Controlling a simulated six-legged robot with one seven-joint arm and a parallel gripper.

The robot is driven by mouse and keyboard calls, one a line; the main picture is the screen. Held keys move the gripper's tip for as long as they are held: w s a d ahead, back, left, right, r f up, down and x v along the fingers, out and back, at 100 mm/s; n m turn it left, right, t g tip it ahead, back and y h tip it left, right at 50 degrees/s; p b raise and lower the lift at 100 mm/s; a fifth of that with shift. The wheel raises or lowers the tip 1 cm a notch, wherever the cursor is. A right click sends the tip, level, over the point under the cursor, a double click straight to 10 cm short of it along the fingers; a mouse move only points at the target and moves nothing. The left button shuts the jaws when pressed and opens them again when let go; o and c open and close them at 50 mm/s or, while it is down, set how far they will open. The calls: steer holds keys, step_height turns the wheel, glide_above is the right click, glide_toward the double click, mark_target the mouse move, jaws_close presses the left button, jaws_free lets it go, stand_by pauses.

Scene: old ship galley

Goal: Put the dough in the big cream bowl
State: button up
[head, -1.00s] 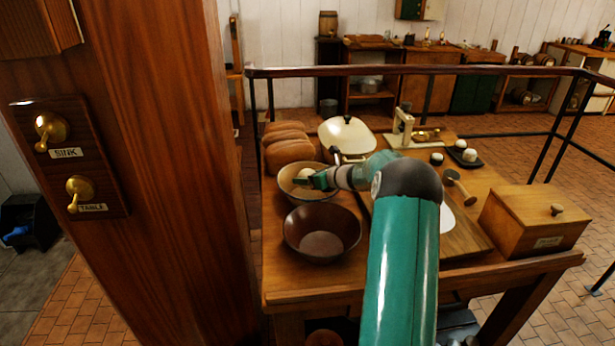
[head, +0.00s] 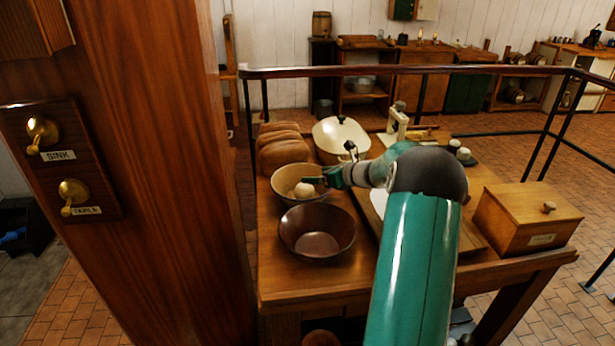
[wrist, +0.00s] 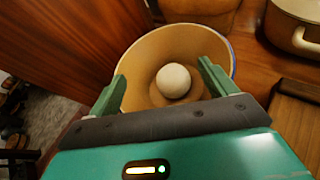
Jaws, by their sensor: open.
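The dough is a pale round ball (head: 304,189) lying in the big cream bowl (head: 283,174), on its bottom. In the wrist view the dough (wrist: 173,78) sits near the middle of the bowl (wrist: 143,55), between and beyond my fingers. My gripper (head: 318,181) is at the right side of the bowl, reaching over its rim. In the wrist view my gripper (wrist: 162,85) is open, with its two green fingers apart and a visible gap between each finger and the dough.
A dark brown bowl (head: 318,247) stands just in front of the cream bowl. Bread loaves (head: 283,155) and a lidded cream pot (head: 341,133) are behind. A wooden box (head: 526,220) is at the table's right. A wooden post (head: 165,150) rises close on the left.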

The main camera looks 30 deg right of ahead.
steer(key=s+a+r+n+g, duration=0.2)
steer(key=s+a+r+n, duration=0.25)
steer(key=a, duration=0.35)
steer(key=s+a+r+n+g, duration=0.2)
steer(key=s+a+r+n, duration=0.15)
steer(key=a+n, duration=0.4)
steer(key=s+a+r+n+g, duration=0.2)
steer(key=s+a+r+n, duration=0.15)
steer(key=a, duration=0.65)
steer(key=s+a+n+h, duration=0.1)
steer(key=s+a+n, duration=0.2)
steer(key=s+n, duration=0.3)
steer(key=s+a+n+h, duration=0.2)
steer(key=s+a+n, duration=0.2)
steer(key=s, duration=0.5)
steer(key=s+a+n+g+h, duration=0.1)
steer(key=s+a+n, duration=0.2)
steer(key=s+n, duration=0.5)
steer(key=shift+s+a, duration=0.25)
steer(key=shift+a, duration=0.15)
steer(key=shift+s, duration=0.1)
